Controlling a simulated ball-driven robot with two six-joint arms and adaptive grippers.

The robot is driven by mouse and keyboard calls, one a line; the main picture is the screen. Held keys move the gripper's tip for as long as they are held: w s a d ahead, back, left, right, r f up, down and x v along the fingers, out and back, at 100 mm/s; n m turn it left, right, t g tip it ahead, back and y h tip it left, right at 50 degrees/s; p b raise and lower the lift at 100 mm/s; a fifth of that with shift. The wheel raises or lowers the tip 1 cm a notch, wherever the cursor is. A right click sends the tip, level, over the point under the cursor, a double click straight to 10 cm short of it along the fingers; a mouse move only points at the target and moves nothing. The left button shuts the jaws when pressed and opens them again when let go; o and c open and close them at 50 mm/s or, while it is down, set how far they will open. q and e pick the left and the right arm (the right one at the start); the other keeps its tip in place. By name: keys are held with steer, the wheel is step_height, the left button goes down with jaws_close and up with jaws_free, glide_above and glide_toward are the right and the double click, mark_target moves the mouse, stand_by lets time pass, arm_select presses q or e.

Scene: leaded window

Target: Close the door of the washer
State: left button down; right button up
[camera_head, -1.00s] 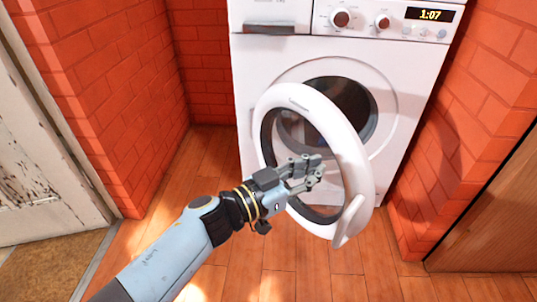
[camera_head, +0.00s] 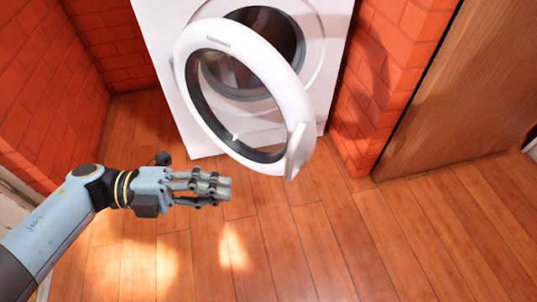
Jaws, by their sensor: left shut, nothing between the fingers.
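The white washer (camera_head: 157,60) stands at the back between brick walls. Its round door (camera_head: 283,88) is open and swung out toward me, hinged on the left, with a white handle (camera_head: 298,152) at its lower right edge. The dark drum opening (camera_head: 270,32) shows behind the door. My left gripper (camera_head: 226,188) is shut and empty. In the picture it is below and left of the door's lower rim, apart from it, over the wooden floor. My right gripper is not in view.
Red brick walls stand to the left (camera_head: 45,90) and right (camera_head: 375,80) of the washer. A brown wooden door (camera_head: 440,85) is at the right. The wooden floor (camera_head: 350,235) in front is clear.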

arm_select(q)
steer(key=w+a+m+g, duration=0.2)
steer(key=w+a+m, duration=0.15)
steer(key=w, duration=0.25)
steer(key=w+d+f+b, duration=0.2)
steer(key=d+b, duration=0.2)
steer(key=d, duration=0.8)
steer(key=shift+w+d+n+y, duration=0.15)
steer(key=shift+w+n+y, duration=0.2)
steer(key=shift+w+y, duration=0.05)
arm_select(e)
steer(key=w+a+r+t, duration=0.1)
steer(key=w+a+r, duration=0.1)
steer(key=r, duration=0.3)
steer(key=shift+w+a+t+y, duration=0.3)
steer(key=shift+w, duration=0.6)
